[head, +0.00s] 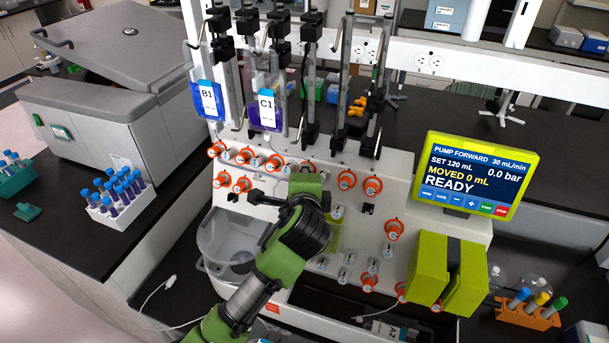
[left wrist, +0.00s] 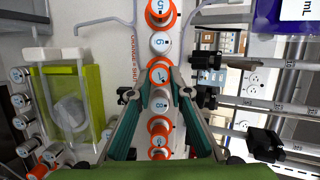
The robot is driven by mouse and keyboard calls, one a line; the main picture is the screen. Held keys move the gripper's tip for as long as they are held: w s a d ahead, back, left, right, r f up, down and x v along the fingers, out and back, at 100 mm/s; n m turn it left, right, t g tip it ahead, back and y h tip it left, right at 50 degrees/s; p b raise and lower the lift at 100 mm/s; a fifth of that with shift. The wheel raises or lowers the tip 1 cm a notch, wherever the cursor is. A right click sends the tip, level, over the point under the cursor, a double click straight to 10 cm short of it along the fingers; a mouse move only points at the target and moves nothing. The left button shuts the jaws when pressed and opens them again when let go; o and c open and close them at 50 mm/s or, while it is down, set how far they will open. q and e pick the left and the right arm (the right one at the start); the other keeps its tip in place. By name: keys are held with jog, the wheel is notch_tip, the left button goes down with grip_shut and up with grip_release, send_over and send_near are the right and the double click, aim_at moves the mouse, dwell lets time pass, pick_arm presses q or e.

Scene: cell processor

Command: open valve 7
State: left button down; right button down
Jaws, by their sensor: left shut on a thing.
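Valve 7 (left wrist: 160,76) is a round knob with an orange rim, in the middle of a row of valves in the left wrist view. My left gripper (left wrist: 159,84) has a finger on each side of it and is shut on it. In the head view my left gripper (head: 305,184) is at the panel's valve row and hides most of valve 7. White valve 6 (left wrist: 160,43) and white valve 8 (left wrist: 159,103) flank it; orange-rimmed valve 5 (left wrist: 161,12) is beyond valve 6. My right gripper is not in view.
Bags B1 (head: 207,100) and C1 (head: 266,108) hang above the panel. A yellow-framed screen (head: 474,175) reads READY. A green pump block (head: 447,275) stands at right and a clear bucket (head: 232,243) at left. Other valves sit close around the gripper.

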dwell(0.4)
pick_arm(q)
jog(key=c, duration=1.9)
grip_release()
jog(key=v, duration=1.2)
